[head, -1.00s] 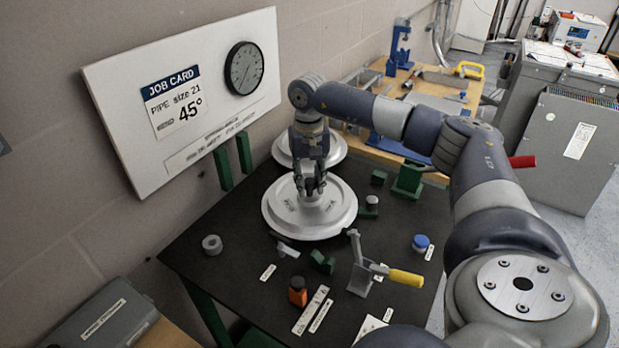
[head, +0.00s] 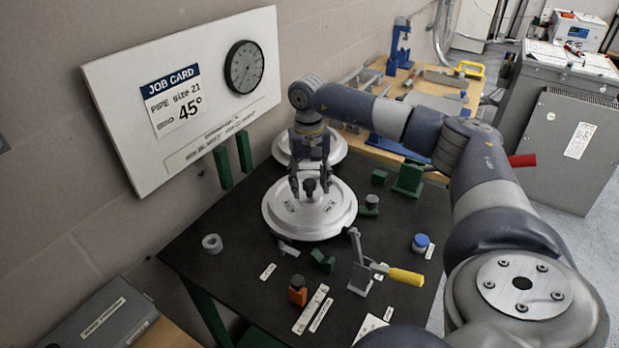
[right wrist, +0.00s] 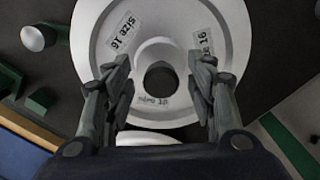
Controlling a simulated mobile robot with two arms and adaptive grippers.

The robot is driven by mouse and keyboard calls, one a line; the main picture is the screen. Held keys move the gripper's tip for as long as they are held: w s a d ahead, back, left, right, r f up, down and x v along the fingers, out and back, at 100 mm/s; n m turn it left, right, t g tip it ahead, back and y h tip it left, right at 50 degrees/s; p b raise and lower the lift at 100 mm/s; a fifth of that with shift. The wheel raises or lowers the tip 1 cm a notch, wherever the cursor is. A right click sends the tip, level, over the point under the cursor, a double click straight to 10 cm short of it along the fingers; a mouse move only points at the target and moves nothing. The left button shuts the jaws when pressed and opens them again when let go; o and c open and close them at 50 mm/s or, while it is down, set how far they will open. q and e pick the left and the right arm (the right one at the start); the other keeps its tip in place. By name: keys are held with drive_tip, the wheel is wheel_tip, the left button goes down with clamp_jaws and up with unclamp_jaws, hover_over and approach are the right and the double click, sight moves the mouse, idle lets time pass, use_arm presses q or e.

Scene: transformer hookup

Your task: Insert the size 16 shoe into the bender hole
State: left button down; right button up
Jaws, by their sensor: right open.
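The size 16 shoe is a wide white disc (head: 290,222) with "size 16" labels, lying flat on the dark table. It also fills the right wrist view (right wrist: 90,45), with a raised hub and a dark round centre. My right gripper (head: 310,189) is open above the hub, one finger on each side of a short dark knob at its middle. In the right wrist view the open fingers (right wrist: 162,88) flank the hub with nothing held. I cannot make out a bender hole; anything under the disc is hidden. My left gripper is not in view.
A second white disc (head: 339,151) lies behind, partly hidden by my right arm. A yellow-handled tool (head: 405,277), orange bottle (head: 297,291), blue-capped item (head: 420,243), grey ring (head: 212,244) and green blocks (head: 322,262) stand around. A job card board (head: 225,125) leans behind.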

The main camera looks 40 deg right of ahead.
drive_tip(key=shift+r+p, duration=1.75)
drive_tip(key=shift+r, duration=0.8)
drive_tip(key=shift+r, duration=0.1)
wheel_tip(320, 180, up, 12)
drive_tip(key=shift+w, duration=0.15)
drive_tip(key=shift+f, duration=0.2)
